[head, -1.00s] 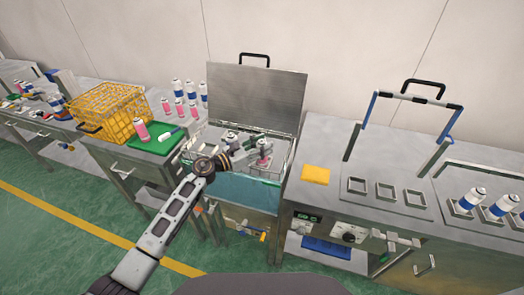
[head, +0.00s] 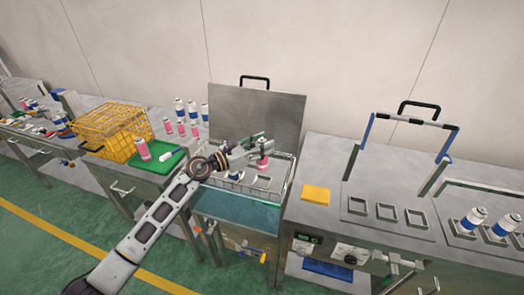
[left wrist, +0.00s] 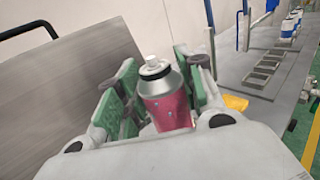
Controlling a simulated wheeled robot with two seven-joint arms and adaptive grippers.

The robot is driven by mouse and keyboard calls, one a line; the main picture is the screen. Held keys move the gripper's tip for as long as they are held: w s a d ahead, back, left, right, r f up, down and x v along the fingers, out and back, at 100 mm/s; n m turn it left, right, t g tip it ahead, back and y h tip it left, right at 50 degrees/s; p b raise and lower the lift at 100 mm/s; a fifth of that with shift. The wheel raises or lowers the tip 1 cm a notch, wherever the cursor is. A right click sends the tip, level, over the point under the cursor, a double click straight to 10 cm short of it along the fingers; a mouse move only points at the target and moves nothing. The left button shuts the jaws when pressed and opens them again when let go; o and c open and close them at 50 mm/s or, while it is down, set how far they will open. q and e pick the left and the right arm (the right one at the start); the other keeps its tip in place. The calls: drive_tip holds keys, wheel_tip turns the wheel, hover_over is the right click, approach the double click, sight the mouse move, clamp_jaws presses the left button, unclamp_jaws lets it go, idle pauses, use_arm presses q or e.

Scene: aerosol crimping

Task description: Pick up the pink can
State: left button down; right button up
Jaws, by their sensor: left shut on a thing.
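The pink can (left wrist: 168,103) has a silver shoulder and a white top. In the left wrist view it stands between the green pads of my left gripper (left wrist: 160,92), which is shut on it. In the head view my left gripper (head: 250,150) is over the wire basket (head: 283,185), with the pink can (head: 263,160) at its fingertips. The can is upright or nearly so. I cannot tell whether its base still touches the basket. My right gripper is not in view.
A raised steel lid (head: 255,115) stands behind the basket. A yellow crate (head: 112,130) and a green mat (head: 158,158) with another pink can (head: 144,149) are at left, with several cans behind. A yellow pad (head: 315,196) lies on the right bench.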

use_arm(q)
drive_tip(key=shift+r, duration=0.2)
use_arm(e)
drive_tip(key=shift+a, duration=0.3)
use_arm(q)
drive_tip(key=shift+s+f, duration=0.1)
idle(0.4)
